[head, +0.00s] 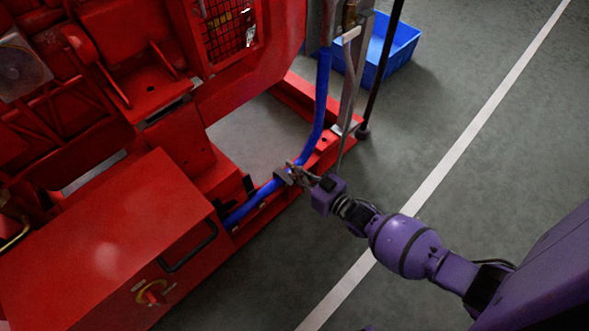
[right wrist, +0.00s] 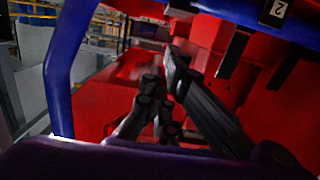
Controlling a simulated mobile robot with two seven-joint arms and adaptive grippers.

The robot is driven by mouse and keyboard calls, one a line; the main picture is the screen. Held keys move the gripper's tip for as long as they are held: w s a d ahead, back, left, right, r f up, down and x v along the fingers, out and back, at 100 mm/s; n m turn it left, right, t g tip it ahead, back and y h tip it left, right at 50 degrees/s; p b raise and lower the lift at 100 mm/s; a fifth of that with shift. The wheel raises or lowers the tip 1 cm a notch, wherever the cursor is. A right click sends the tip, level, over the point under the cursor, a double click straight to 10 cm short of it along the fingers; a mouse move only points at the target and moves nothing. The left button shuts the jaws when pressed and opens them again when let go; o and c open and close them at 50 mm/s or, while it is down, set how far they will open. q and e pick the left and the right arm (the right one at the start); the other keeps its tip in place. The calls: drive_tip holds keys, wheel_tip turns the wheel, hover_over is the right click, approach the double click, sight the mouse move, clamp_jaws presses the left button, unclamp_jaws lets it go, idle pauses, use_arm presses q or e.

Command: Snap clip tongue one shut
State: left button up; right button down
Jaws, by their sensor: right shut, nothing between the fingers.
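A blue hose (head: 321,100) comes down and bends along the red base of the pumpset; it also shows in the right wrist view (right wrist: 66,60). A small dark clip (head: 282,177) sits on the hose at the bend, and I cannot read its number or tell whether its tongue is open. My right gripper (head: 294,168) is shut and empty, with its fingertips right beside this clip; I cannot tell whether they touch. My left gripper is not in view.
A black tag marked 2 (right wrist: 277,10) shows farther along the hose. A red box with a handle (head: 110,240) stands left of the hose. A blue crate (head: 392,50) sits on the floor behind. The grey floor (head: 480,190) on the right is clear apart from my arm.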

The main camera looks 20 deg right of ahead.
wheel_tip(320, 180, up, 4)
drive_tip(key=p, duration=0.3)
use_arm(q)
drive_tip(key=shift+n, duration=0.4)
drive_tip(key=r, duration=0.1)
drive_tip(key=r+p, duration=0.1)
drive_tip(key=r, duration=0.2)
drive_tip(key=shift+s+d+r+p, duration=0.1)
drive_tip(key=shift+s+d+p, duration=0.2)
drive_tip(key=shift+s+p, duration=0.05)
use_arm(e)
drive_tip(key=s+d+f, duration=0.2)
drive_tip(key=s+d, duration=0.1)
drive_tip(key=s, duration=0.5)
drive_tip(key=shift+s, duration=0.3)
drive_tip(key=shift+d, duration=0.1)
